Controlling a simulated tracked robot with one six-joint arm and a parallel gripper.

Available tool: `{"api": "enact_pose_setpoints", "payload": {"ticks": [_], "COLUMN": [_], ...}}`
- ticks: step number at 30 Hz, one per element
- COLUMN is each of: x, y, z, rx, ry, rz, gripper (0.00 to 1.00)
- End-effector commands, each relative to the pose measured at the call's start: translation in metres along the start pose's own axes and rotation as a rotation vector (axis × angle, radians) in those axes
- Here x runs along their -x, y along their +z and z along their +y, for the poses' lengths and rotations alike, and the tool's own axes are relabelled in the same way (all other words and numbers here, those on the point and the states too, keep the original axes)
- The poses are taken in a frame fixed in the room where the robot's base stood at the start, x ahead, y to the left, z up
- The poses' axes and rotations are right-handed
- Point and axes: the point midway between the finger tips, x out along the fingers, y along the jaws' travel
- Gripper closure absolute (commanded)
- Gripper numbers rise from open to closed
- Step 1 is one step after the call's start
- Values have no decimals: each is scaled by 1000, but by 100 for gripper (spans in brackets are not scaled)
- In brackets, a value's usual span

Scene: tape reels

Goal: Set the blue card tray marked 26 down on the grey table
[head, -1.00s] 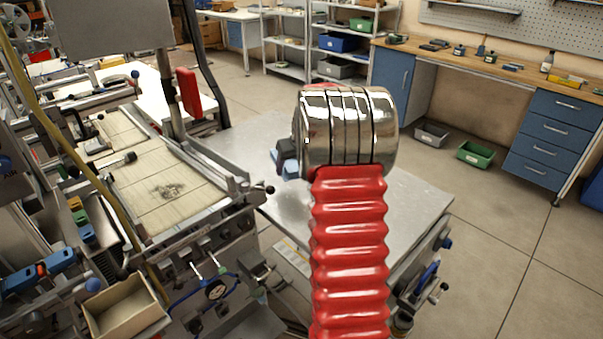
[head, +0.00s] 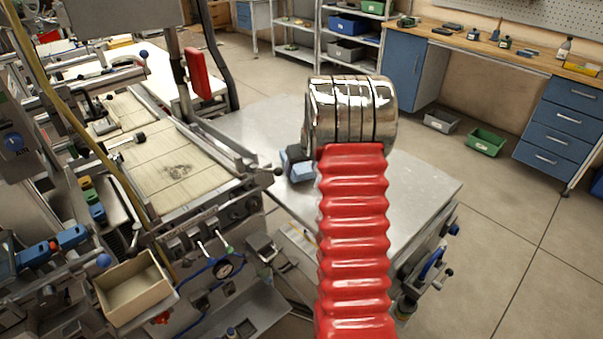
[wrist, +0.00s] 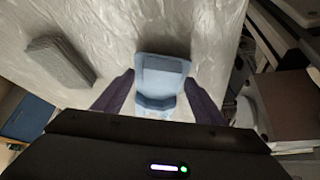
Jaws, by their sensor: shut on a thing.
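The blue card tray (wrist: 163,78) is light blue and sits between the two dark fingers of my gripper (wrist: 161,88) in the wrist view. My gripper is shut on it. In the head view part of the blue tray (head: 301,173) shows beside my gripper (head: 291,158), just left of my red arm, which hides the rest. The grey table (head: 425,190) has a pale metal top and lies beneath the tray. I cannot tell whether the tray touches the table top. I cannot read the number on the tray.
A grey block-like object (wrist: 60,62) lies on the table in the wrist view. A machine with a flat bed (head: 165,165) stands close to the table's left side. The table top right of my arm is clear. A workbench (head: 490,45) and floor bins stand farther back.

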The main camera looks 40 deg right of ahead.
Motion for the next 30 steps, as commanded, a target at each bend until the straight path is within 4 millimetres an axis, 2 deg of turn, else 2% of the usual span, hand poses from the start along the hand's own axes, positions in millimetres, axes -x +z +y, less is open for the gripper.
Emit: {"api": "enact_pose_setpoints", "payload": {"ticks": [5,16,17,24,30], "x": [-17,-19,-19,-19,-19], "y": [9,10,10,10,10], "z": [0,0,0,0,0], "rx": [0,2,2,2,1], "ry": [0,0,0,0,0], "rz": [-1,0,0,0,0], "gripper": [62,62,33,17,17]}}
